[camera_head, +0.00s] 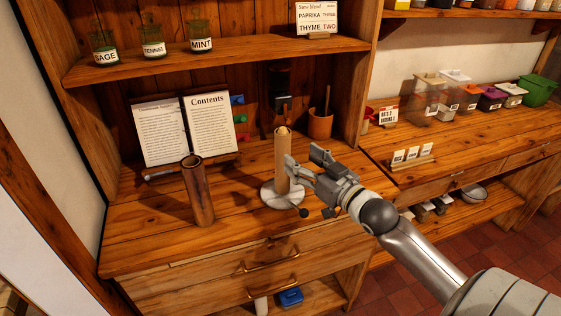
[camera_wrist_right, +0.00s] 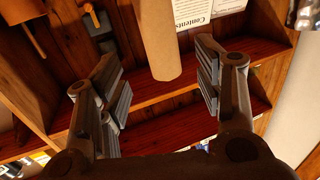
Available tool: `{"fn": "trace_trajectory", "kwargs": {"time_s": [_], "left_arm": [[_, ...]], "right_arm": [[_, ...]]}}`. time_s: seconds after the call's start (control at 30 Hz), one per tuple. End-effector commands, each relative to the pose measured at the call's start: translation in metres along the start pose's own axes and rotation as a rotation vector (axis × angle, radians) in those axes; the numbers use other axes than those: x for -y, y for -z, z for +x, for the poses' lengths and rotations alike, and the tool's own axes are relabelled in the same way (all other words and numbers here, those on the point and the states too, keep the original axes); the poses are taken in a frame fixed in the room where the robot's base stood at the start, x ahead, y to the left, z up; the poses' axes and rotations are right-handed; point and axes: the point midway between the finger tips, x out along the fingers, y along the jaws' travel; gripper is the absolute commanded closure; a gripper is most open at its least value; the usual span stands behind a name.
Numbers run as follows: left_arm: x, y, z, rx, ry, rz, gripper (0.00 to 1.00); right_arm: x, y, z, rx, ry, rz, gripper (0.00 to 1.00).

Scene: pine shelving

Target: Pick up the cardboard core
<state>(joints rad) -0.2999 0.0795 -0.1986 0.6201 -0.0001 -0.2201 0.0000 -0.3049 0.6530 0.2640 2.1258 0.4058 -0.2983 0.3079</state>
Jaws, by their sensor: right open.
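The cardboard core (camera_head: 282,158) is a plain tan tube standing upright on a holder with a round white marble-like base (camera_head: 270,195), with a pale knob showing at its top. My right gripper (camera_head: 305,160) is open beside the core, on its right in the head view, with one finger close to it. In the right wrist view the core (camera_wrist_right: 157,42) appears ahead between the two spread fingers (camera_wrist_right: 158,65); whether it touches either one cannot be told. My left gripper is not in view.
A dark brown tube (camera_head: 198,190) stands upright left of the holder. An open book (camera_head: 188,130) leans behind it. A terracotta pot (camera_head: 320,124) stands behind, to the right. Labelled jars (camera_head: 152,42) line the upper shelf. The counter's front left is clear.

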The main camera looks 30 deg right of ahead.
Motion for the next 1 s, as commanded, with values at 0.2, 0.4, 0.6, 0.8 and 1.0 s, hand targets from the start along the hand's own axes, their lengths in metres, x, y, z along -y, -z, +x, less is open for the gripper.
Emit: {"fn": "trace_trajectory", "kwargs": {"time_s": [0.2,0.4,0.6,0.8,1.0], "left_arm": [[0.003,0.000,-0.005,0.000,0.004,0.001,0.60],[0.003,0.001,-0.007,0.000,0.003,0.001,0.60],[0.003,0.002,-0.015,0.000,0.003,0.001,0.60],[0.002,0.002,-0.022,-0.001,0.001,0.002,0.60],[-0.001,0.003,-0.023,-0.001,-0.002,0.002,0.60]], "right_arm": [[0.000,0.001,0.025,-0.001,-0.001,0.002,0.39],[0.000,0.000,0.033,0.001,-0.001,0.001,0.39],[0.002,-0.001,0.051,0.001,-0.001,0.001,0.39],[0.003,-0.005,0.075,0.000,-0.001,0.001,0.39],[0.003,-0.007,0.084,0.001,0.000,0.000,0.39]]}}
